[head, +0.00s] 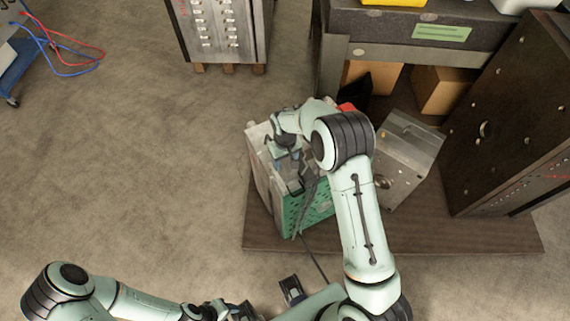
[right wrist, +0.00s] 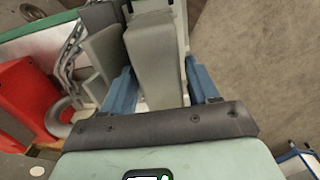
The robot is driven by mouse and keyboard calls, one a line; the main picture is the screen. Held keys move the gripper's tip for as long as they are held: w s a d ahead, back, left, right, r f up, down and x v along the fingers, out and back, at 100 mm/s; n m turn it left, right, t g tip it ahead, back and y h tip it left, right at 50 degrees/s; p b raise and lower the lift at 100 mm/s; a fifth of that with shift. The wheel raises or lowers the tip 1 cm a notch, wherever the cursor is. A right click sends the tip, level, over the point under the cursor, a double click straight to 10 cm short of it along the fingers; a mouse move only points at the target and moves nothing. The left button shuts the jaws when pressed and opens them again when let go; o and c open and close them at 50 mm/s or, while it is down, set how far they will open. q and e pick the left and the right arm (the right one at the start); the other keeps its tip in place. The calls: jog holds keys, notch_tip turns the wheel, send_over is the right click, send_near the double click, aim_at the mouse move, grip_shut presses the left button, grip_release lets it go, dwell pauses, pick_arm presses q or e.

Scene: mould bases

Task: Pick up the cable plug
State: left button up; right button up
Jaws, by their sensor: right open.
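The cable plug, which I take to be the grey block in the right wrist view (right wrist: 153,65), lies between the two blue fingers of my right gripper (right wrist: 161,90). The fingers stand open on either side of it; a gap shows on the right, and contact on the left cannot be told. In the head view my right gripper (head: 291,178) is over the top of the green-sided box (head: 307,208), and it partly hides the plug. A dark cable (head: 314,259) runs down from there. My left gripper (head: 268,301) is at the bottom edge, its two dark fingers apart and empty.
The box stands on a brown pallet (head: 415,240) beside a metal block (head: 400,165). A chain (right wrist: 72,55) and a red object (right wrist: 25,100) are close to the right gripper. A large dark plate (head: 510,120) leans at the right.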

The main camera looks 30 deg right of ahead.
jog(key=shift+f, duration=0.2)
dwell(0.5)
jog(key=shift+c, duration=0.3)
jog(key=c, duration=1)
